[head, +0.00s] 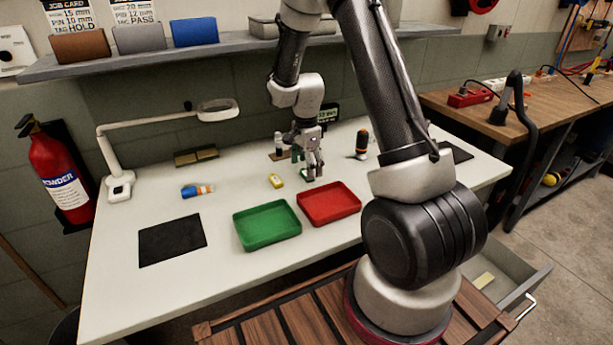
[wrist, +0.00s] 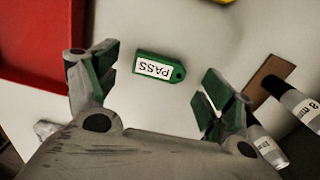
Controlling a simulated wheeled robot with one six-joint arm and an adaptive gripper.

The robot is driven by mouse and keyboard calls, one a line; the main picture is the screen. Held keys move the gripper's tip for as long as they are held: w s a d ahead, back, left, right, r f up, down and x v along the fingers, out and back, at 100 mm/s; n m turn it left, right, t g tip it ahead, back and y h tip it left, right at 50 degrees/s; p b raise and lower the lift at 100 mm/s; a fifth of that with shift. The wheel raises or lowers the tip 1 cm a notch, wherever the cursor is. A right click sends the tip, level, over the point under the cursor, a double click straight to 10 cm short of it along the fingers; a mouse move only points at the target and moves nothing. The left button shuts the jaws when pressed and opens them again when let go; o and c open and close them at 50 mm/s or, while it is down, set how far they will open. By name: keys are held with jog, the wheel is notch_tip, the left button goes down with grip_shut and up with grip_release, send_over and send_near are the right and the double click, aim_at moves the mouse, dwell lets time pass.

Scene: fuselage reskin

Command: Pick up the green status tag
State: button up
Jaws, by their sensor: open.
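The green status tag (wrist: 160,67) lies flat on the white table. It has a white label reading PASS, upside down in the wrist view, and a small hole at its right end. My gripper (wrist: 155,82) is open above the tag, with one green-padded finger to each side of it and a gap between. In the head view my gripper (head: 310,172) points down at the table behind the red tray, and a small green part of the tag (head: 305,173) shows beside the fingers.
The red tray (head: 328,219) and green tray (head: 267,241) stand in front of my gripper. A yellow tag (head: 276,181) lies to its left. Small bottles (wrist: 298,103) stand close to the right finger. An orange-and-black tool (head: 362,146) stands right.

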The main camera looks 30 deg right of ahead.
jog(key=shift+f, duration=0.9)
jog(key=c, duration=0.9)
jog(key=shift+o, duration=0.2)
jog(key=shift+r, duration=0.15)
